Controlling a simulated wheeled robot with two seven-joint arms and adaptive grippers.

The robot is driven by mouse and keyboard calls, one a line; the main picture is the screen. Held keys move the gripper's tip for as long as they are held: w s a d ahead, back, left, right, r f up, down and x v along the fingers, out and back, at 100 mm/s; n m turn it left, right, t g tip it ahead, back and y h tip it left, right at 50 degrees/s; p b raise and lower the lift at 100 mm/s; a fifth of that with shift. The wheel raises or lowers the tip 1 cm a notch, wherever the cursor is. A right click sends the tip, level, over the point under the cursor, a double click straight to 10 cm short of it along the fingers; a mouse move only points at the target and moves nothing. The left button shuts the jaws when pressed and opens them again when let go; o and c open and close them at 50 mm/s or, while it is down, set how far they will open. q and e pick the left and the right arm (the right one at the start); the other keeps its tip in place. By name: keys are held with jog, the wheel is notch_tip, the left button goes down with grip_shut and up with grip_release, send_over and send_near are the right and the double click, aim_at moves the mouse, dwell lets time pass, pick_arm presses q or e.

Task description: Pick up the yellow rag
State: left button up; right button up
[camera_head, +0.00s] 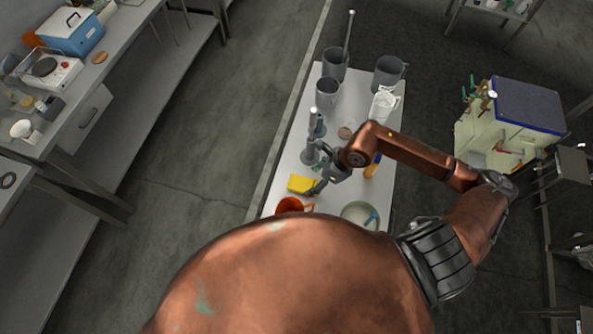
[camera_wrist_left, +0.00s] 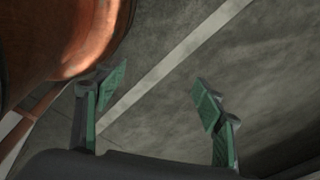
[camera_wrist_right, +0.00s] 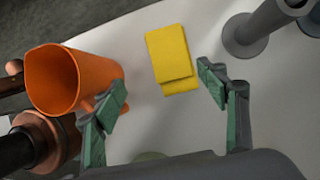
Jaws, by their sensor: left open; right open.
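The yellow rag (camera_head: 299,184) lies folded on the white table, near the table's left edge in the head view. In the right wrist view the rag (camera_wrist_right: 171,59) lies flat on the table just beyond and between the fingertips. My right gripper (camera_head: 318,187) is beside the rag in the head view; in its wrist view the right gripper (camera_wrist_right: 161,82) is open and empty, apart from the rag. My left gripper (camera_wrist_left: 157,92) is open and empty over bare floor in the left wrist view. The left gripper is not visible in the head view.
An orange jug (camera_wrist_right: 66,82) stands close to the rag. A grey stand (camera_wrist_right: 243,36) is on the rag's other side. A pale bowl (camera_head: 360,213) is at the near end of the table (camera_head: 384,186). Grey jugs (camera_head: 389,72) stand at the far end.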

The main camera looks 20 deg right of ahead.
aim_at(304, 184)
jog(key=shift+d+f+h, duration=0.4)
jog(key=shift+d+f, duration=0.05)
jog(key=shift+w+f+n, duration=0.25)
jog(key=shift+f+n, duration=0.05)
jog(key=shift+x, duration=0.8)
jog(key=x, duration=0.2)
jog(key=w+p+x, duration=0.1)
jog(key=x, duration=0.2)
jog(key=shift+a+r, duration=0.1)
jog(key=shift+r, duration=0.05)
jog(key=shift+f, duration=0.2)
pick_arm(q)
jog(key=shift+s+a+r, duration=0.1)
jog(key=shift+s+r, duration=0.2)
jog(key=shift+r, duration=0.3)
pick_arm(e)
jog(key=shift+c, duration=0.5)
